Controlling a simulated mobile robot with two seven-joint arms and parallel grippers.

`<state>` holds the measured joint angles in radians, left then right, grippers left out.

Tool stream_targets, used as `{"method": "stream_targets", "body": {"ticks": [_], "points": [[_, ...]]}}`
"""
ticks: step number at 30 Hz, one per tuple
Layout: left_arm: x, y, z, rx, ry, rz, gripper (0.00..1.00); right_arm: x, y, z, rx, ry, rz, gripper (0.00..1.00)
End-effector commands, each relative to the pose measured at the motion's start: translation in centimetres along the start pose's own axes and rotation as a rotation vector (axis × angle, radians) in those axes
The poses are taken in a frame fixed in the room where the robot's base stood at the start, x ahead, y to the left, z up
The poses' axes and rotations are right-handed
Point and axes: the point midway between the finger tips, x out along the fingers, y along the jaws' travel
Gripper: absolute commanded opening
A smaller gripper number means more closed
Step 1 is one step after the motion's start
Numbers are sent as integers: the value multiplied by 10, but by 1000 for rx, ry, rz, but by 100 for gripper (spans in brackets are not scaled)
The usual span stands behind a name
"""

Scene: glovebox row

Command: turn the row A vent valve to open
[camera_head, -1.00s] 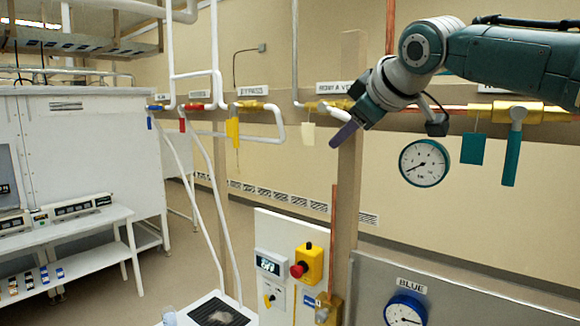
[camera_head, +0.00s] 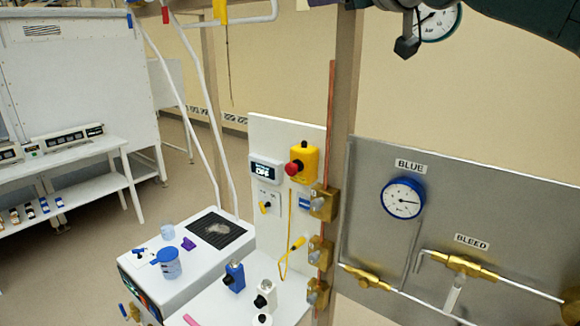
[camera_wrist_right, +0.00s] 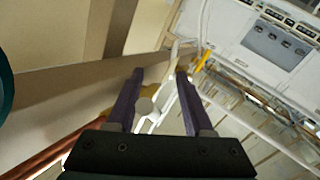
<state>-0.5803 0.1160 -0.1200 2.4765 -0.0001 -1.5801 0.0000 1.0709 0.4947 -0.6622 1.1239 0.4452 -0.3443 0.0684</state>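The row A vent valve and its label are outside the head view now. In the head view only part of my right arm shows at the top right. My left gripper is not in view.
A copper pipe (camera_wrist_right: 48,150) runs at lower left in the wrist view, and a yellow handle (camera_wrist_right: 203,60) hangs beyond the fingers. The head view shows a wooden post (camera_head: 346,120), a gauge panel (camera_head: 480,205) marked BLUE and BLEED, and a cluttered white bench (camera_head: 215,310).

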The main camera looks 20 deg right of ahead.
Motion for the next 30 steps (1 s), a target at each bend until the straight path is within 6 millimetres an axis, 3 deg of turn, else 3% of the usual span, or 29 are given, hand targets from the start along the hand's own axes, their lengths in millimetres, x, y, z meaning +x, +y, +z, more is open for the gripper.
{"method": "stream_targets", "body": {"ticks": [17,18,30], "points": [[69,0,22,8,3,-6,50,-95,-2,6,-11,-3,1,48],[58,0,19,8,-1,-6,50,-92,-8,8,-3,-29,-13,48],[46,1,14,1,4,-1,50,-105,-64,74,13,-196,-90,48]]}}
